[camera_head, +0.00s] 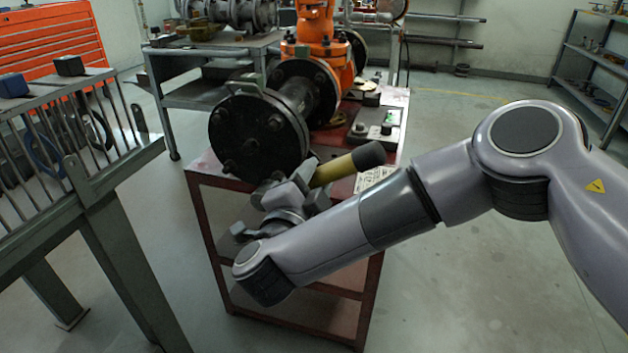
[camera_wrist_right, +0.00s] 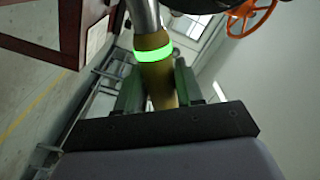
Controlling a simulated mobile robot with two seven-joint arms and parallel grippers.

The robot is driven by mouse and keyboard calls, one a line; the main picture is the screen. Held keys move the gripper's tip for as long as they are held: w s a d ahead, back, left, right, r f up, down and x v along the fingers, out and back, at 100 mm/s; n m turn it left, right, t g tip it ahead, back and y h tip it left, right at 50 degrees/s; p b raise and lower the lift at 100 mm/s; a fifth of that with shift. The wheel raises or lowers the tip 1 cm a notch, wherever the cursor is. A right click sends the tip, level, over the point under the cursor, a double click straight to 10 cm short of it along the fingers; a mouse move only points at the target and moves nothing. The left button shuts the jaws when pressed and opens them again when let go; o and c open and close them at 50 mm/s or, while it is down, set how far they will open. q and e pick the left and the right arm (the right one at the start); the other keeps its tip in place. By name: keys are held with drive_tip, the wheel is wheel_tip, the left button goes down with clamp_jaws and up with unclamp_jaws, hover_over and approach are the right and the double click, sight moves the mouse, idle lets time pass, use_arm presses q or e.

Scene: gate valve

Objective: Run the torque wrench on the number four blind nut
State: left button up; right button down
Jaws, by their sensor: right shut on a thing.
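A torque wrench (camera_head: 345,168) with a yellow handle and dark end is in my right gripper (camera_head: 303,186), in front of the flange. In the right wrist view the fingers (camera_wrist_right: 157,88) are shut around its yellow handle (camera_wrist_right: 158,78); a ring (camera_wrist_right: 152,54) on it glows green and a metal shaft runs up out of frame. The black blind flange (camera_head: 250,137) closes the left end of the valve body, with several nuts (camera_head: 275,122) around its face. My gripper and wrist cover its lower right edge. I cannot tell which nut is number four, or whether the wrench touches one. My left gripper is not in view.
The orange valve (camera_head: 318,55) stands on a red cart (camera_head: 205,178). A tray with small parts (camera_head: 372,128) lies on the cart's right side. A grey slatted rack (camera_head: 85,165) stands at left. The floor right of the cart is clear.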

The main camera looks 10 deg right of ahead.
drive_tip(key=shift+w+d+r+b, duration=0.15)
drive_tip(key=shift+w+d+b, duration=0.1)
drive_tip(key=shift+w+b, duration=0.15)
drive_tip(key=shift+b+x, duration=0.85)
drive_tip(key=shift+x, duration=0.15)
drive_tip(key=shift+d+r, duration=0.15)
drive_tip(key=shift+d, duration=0.05)
drive_tip(key=shift+w+a+f, duration=0.1)
drive_tip(key=shift+w+f, duration=0.25)
drive_tip(key=shift+s, duration=0.1)
drive_tip(key=shift+a, duration=0.1)
drive_tip(key=shift+r+b, duration=0.1)
drive_tip(key=shift+b, duration=0.2)
